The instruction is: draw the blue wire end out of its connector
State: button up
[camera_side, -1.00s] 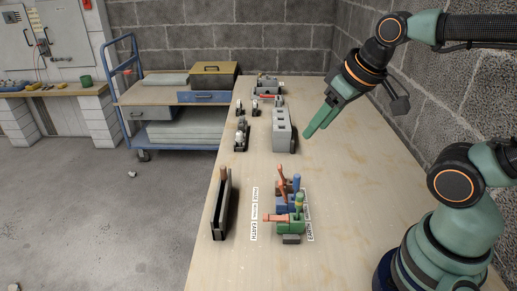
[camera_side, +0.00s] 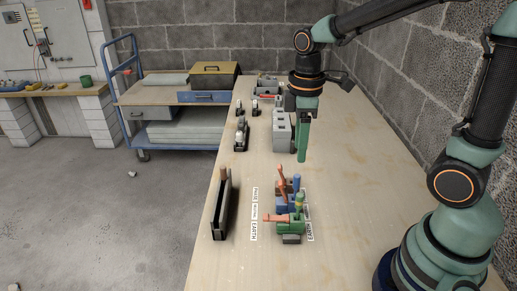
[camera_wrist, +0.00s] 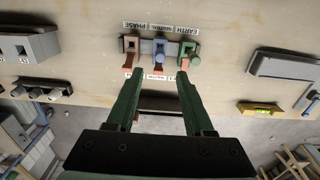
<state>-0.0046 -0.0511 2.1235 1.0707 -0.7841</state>
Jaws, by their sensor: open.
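A row of three connectors stands on the bench: brown, blue and green. The blue connector (camera_side: 286,205) is in the middle; it also shows in the wrist view (camera_wrist: 160,46). The blue wire end (camera_side: 297,181) stands upright in it. A green-yellow wire end (camera_side: 299,201) stands in the green connector (camera_side: 291,227). Orange levers (camera_side: 277,218) show on the connectors; one stands up and one lies flat to the left. My gripper (camera_side: 302,160) points down behind the row, above the bench. In the wrist view my gripper (camera_wrist: 161,73) is open and empty, its fingers apart.
A black slotted rack (camera_side: 222,210) stands left of the connectors, with a brown piece (camera_side: 223,174) at its far end. A grey block (camera_side: 281,131) and small clamps (camera_side: 241,135) lie farther back. Bench right of the connectors is clear.

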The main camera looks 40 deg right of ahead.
aim_at(297, 175)
jog(key=shift+f, duration=4.15)
grip_shut()
jog(key=shift+r, duration=1.05)
jog(key=shift+r, duration=3.4)
